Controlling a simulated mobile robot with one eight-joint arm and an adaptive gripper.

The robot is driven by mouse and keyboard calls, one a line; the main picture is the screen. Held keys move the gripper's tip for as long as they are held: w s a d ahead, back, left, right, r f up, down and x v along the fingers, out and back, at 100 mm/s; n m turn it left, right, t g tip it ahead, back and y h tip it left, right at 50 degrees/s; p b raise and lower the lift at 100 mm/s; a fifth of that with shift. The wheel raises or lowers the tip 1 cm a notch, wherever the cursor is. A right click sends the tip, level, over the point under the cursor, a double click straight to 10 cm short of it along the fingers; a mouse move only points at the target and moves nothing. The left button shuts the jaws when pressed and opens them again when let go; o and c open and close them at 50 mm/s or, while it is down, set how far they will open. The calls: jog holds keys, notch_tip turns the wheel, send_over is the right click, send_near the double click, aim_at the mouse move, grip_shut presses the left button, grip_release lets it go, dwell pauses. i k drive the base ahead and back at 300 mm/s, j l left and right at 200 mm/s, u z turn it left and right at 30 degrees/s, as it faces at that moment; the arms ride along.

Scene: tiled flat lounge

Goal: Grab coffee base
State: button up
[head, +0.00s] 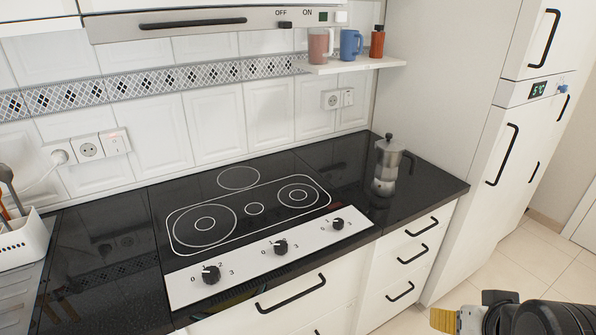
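A metal moka coffee pot (387,167) stands upright on the black counter, right of the cooktop and near the counter's right end. Its lower part, the coffee base (383,187), is silver and rests on the counter. A dark handle points to the right. My gripper (443,320) shows in part at the bottom right edge, with a yellow tip, low and in front of the drawers, well apart from the pot. Its fingers are not clear enough to tell open from shut.
The black cooktop (254,240) with knobs lies left of the pot. A shelf (352,66) with cups and a bottle hangs above. A tall white fridge (500,150) stands at the right. Drawers (410,262) sit below the counter. Floor at lower right is free.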

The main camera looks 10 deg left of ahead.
aim_at(385, 189)
jog(key=u, duration=0.15)
jog(key=i+l+u, duration=0.4)
jog(key=i+l, duration=0.2)
jog(key=l, duration=0.2)
jog(key=i+l+u, duration=0.25)
jog(key=l, duration=0.2)
